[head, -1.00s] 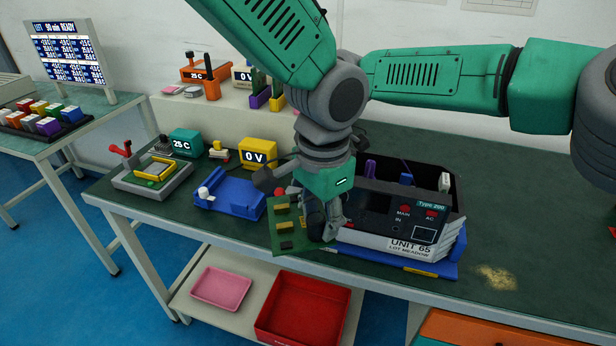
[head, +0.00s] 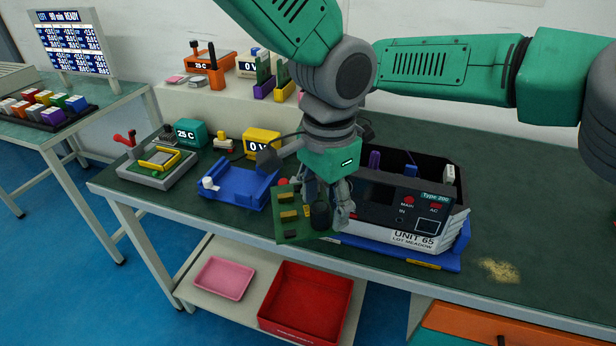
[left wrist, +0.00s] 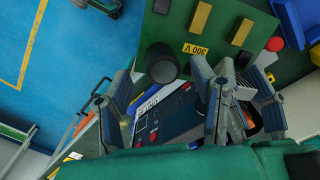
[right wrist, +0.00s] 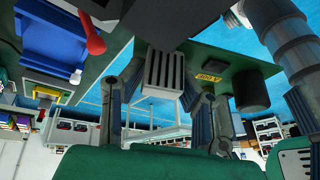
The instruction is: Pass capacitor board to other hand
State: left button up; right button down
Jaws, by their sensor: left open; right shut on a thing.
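The capacitor board (head: 290,228) is a green board with yellow blocks and a black cylinder, held upright in front of the unit's left end. In the left wrist view the board (left wrist: 225,50) lies just beyond my left gripper (left wrist: 165,88), whose fingers are spread on either side of the black cylinder. My left gripper also shows in the head view (head: 327,212), open at the board. In the right wrist view my right gripper (right wrist: 160,88) is shut on the board (right wrist: 222,68), at a grey finned block between its fingers. My left arm mostly hides the right gripper in the head view.
The open unit (head: 402,222) stands right beside the board. A blue fixture (head: 235,190) is to the left, with a yellow 0 V meter (head: 262,142) behind it. A red bin (head: 305,300) and pink tray (head: 224,278) sit on the lower shelf.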

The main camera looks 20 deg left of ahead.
aim_at(279, 231)
pick_arm(q)
notch_tip(279, 231, up, 10)
jog(key=s+a+f+n+g, duration=0.1)
jog(key=s+f, duration=0.1)
jog(key=f, duration=0.1)
jog(key=s+a+f+n+g+y, duration=0.1)
jog(key=a+f, duration=0.1)
jog(key=f, duration=0.2)
jog(key=s+a+f+n+g, duration=0.1)
jog(key=s+a+f, duration=0.1)
jog(key=f, duration=0.2)
jog(key=shift+s+a+f+y, duration=0.2)
jog(key=shift+s+y, duration=0.1)
jog(key=s+a+f+n+t, duration=0.1)
jog(key=s+a+f, duration=0.4)
jog(key=f, duration=0.4)
jog(key=s+a+f+n+t+h, duration=0.1)
jog(key=s+a+f, duration=0.4)
jog(key=f, duration=0.4)
jog(key=s+a+f+n+t, duration=0.1)
jog(key=s+a+f, duration=0.4)
jog(key=f, duration=0.5)
jog(key=shift+s+n+t+h, duration=0.3)
jog(key=shift+s+n, duration=0.2)
jog(key=shift+s, duration=0.4)
